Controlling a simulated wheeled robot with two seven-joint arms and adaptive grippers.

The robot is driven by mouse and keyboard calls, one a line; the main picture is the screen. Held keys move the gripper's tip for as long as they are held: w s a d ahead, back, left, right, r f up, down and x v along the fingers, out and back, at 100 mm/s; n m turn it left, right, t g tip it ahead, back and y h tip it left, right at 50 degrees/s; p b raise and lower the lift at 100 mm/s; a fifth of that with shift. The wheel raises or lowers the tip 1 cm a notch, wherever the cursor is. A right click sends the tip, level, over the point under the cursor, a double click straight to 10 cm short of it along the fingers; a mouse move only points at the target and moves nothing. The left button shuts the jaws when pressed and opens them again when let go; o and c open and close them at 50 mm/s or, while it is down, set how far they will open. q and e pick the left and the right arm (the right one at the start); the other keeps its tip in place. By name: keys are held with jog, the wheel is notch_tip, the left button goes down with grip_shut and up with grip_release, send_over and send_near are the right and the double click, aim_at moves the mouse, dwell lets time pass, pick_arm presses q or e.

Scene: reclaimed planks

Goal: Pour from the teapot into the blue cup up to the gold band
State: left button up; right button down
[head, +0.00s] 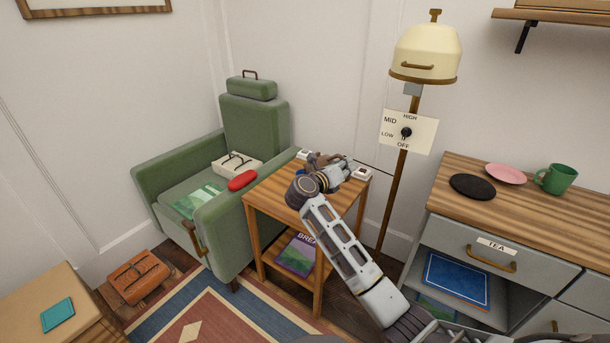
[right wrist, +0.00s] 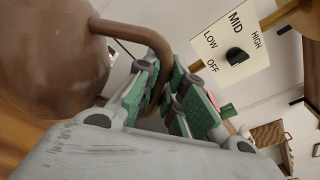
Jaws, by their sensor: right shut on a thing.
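The brown teapot (head: 322,158) is over the small wooden side table, mostly hidden by my right arm in the head view. In the right wrist view its round brown body (right wrist: 50,55) fills the upper left. My right gripper (head: 343,168) is shut on the teapot's handle (right wrist: 150,42), with green pads (right wrist: 160,95) on both sides of it. A small bit of blue (head: 300,172) beside my wrist may be the blue cup; the rest is hidden. I cannot see the gold band, the spout's end or any liquid. My left gripper is not in view.
The side table (head: 264,193) has white pieces at its back left (head: 304,153) and right (head: 362,174). A green armchair (head: 232,222) stands left, a lamp with a dial plate (head: 408,132) behind right. The grey cabinet (head: 455,245) bears a green mug (head: 556,179).

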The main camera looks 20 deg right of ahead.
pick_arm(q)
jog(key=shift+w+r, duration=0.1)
pick_arm(e)
jog(key=shift+r, duration=0.25)
jog(key=shift+f, duration=0.1)
